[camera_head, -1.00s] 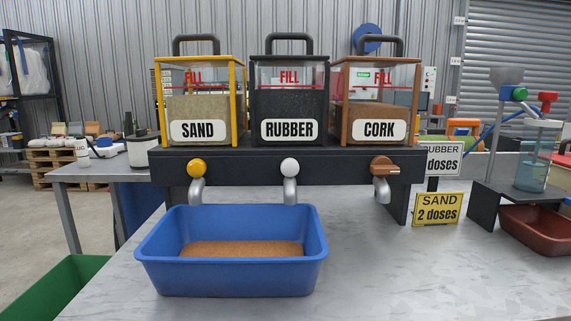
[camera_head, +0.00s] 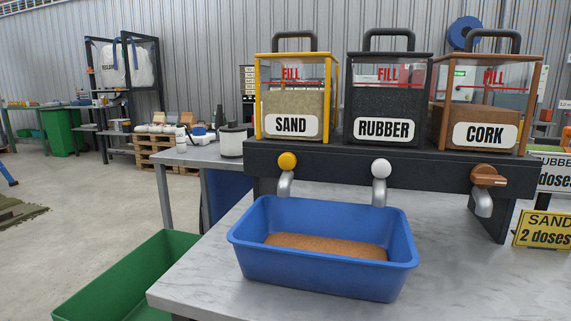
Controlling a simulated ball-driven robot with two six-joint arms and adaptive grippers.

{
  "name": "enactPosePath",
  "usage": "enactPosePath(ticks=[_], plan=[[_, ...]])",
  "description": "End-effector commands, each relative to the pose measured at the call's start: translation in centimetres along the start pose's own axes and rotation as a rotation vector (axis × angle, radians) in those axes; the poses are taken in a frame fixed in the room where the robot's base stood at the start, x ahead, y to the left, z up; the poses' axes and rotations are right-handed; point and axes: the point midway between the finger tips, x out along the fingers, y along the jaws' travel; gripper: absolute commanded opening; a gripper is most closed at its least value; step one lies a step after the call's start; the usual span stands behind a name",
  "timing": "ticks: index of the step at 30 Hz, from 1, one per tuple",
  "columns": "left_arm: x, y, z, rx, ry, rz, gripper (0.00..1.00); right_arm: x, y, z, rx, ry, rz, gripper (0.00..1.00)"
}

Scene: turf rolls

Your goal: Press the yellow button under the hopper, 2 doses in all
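The yellow button (camera_head: 288,161) sits on the dark dispenser bar under the sand hopper (camera_head: 292,107), above a grey spout (camera_head: 285,187). The sand hopper has a yellow frame and is partly filled with tan material. A blue tub (camera_head: 322,269) stands on the table below the sand and rubber spouts, with a layer of brown granules (camera_head: 325,245) on its floor. A yellow sign (camera_head: 543,230) at the right reads "SAND 2 doses". Neither of my grippers shows in this view.
The rubber hopper (camera_head: 388,104) with a white button (camera_head: 381,168) and the cork hopper (camera_head: 487,120) with a brown knob (camera_head: 488,176) stand to the right. A green bin (camera_head: 130,275) is left of the grey table (camera_head: 200,270). Open floor lies at the left.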

Motion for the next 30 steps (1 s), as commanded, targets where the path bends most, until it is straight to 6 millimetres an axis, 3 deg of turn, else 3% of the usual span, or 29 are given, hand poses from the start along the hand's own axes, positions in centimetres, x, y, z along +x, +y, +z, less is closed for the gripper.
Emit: enactPosePath(ticks=[2,11,30], plan=[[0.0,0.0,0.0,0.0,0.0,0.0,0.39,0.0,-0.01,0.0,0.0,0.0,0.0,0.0],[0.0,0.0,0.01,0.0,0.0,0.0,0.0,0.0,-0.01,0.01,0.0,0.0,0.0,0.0],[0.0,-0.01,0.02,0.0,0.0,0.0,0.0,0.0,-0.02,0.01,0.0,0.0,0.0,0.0]])
